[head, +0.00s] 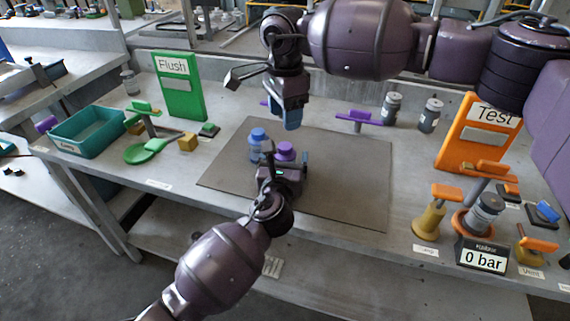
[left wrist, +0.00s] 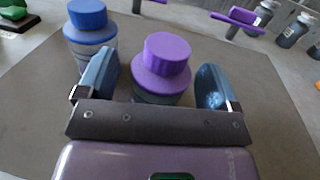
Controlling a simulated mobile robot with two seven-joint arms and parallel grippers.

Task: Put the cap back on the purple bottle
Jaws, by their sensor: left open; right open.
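The purple bottle (left wrist: 157,92) stands upright between the open fingers of my left gripper (left wrist: 157,88). Its purple cap (left wrist: 168,48) sits on top of a wider purple collar. I cannot tell how tightly it is seated. In the head view the cap (head: 285,147) shows just above my left gripper (head: 286,158), which hides most of the bottle. Both fingers appear apart from the bottle. My right gripper (head: 291,118) is open and empty, hanging above the mat's back edge behind the bottles.
A blue-capped bottle (head: 256,145) stands left of the purple one on the grey mat (head: 345,190). A purple-handled stand (head: 358,118) and two grey jars (head: 391,107) are behind. A teal tray (head: 90,138) lies left, valves and an orange Test panel (head: 468,135) right. The mat's right side is clear.

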